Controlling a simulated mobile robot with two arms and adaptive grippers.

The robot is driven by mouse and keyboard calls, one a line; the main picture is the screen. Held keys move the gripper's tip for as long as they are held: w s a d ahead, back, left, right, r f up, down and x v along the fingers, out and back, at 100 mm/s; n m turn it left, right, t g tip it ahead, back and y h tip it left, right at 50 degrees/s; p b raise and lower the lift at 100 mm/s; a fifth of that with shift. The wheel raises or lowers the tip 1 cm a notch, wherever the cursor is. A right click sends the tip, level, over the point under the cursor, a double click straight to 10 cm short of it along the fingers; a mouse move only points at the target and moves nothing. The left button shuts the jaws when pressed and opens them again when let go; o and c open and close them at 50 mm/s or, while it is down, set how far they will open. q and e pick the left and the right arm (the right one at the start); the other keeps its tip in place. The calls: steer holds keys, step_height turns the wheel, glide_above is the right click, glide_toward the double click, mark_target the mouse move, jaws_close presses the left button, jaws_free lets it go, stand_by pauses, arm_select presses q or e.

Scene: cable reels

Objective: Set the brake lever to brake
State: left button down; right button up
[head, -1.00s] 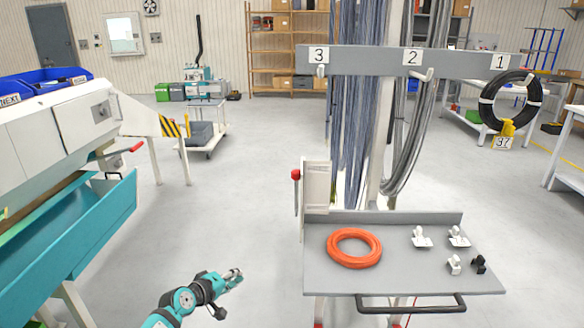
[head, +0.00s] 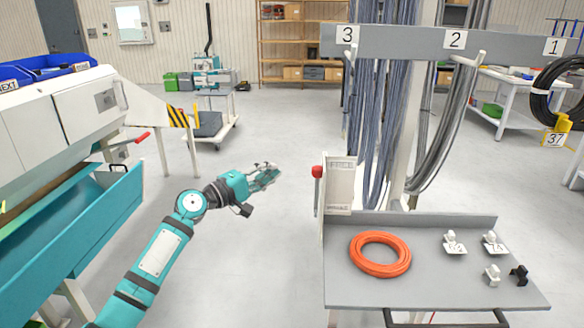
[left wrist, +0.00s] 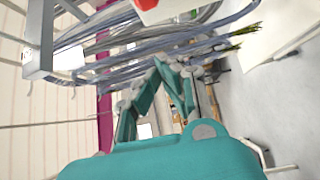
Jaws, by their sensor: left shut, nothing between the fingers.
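A lever with a red knob (head: 318,171) stands upright at the left edge of the grey cart, beside a white panel (head: 340,186) with a printed label. Its grey shaft runs down below the knob. My left gripper (head: 273,173) is in the air to the left of the lever, at about knob height in the picture and apart from it. It is shut and empty. My right gripper is not in view.
The grey cart top (head: 360,295) holds an orange cable coil (head: 380,254) and several small clips. Numbered hooks on a grey bar (head: 400,42) carry hanging cables. A machine with a teal tray (head: 85,225) and another red handle (head: 142,136) stands at left. Open floor lies between.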

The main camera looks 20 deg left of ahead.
arm_select(q)
steer(key=w+d+p, duration=0.3)
steer(key=w+d, duration=0.2)
steer(key=d, duration=0.2)
steer(key=shift+w, duration=0.3)
steer(key=shift+d+r, duration=0.1)
stand_by(0.3)
